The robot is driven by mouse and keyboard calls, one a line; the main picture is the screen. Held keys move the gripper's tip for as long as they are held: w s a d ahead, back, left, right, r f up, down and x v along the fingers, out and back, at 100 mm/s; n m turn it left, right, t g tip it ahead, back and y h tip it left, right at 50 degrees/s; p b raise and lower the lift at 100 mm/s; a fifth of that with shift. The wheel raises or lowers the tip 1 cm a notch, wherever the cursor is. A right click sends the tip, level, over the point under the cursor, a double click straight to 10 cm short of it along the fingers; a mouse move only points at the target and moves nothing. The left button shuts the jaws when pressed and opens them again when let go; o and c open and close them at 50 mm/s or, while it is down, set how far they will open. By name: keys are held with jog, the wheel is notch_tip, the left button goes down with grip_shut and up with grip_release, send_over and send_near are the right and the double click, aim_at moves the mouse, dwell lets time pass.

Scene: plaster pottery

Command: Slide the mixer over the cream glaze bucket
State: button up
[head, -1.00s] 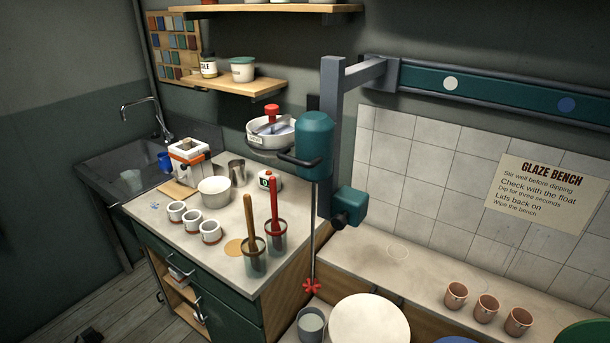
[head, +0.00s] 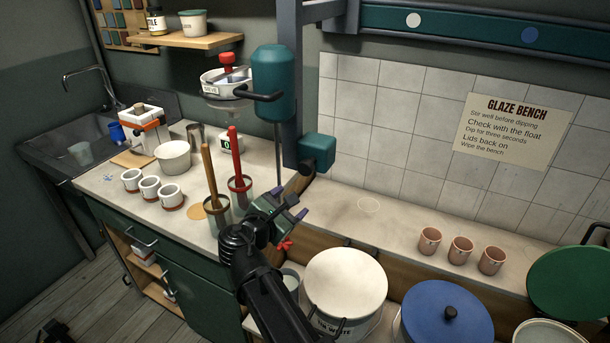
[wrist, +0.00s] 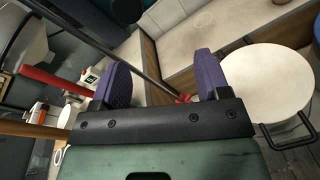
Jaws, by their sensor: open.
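The mixer (head: 273,85) is a teal motor with a black handle (head: 262,96), hung from a grey arm under the wall rail (head: 460,25). Its thin shaft runs down to a red impeller (head: 285,246), also in the wrist view (wrist: 183,98). The impeller hangs near a small grey bucket (head: 290,280), left of a bucket with a cream-white top (head: 345,280); its label is partly hidden, and the top also shows in the wrist view (wrist: 268,85). My gripper (head: 288,206), with purple fingertips, is open and empty, below the motor and close to the shaft.
The rail carries a cream dot (head: 413,20) and a blue dot (head: 529,34). A blue-lidded bucket (head: 430,318) and a green lid (head: 572,283) lie to the right. Two jars with a brown and a red handle (head: 240,190) stand left of my gripper. Three terracotta cups (head: 461,250) line the bench.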

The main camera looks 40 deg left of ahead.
aim_at(304, 170)
jog(key=w+a+r+n, duration=0.1)
jog(key=w+n, duration=0.1)
jog(key=w, duration=0.1)
jog(key=w+a+n+y, duration=0.1)
jog(key=w+a+n, duration=0.1)
jog(key=w, duration=0.2)
jog(key=w+a+r+n+t, duration=0.1)
jog(key=w+a+n, duration=0.1)
jog(key=w, duration=0.2)
jog(key=shift+r+y, duration=0.3)
jog(key=shift+d, duration=0.1)
jog(key=shift+c, duration=0.3)
jog(key=c, duration=1.2)
jog(key=shift+s, duration=0.1)
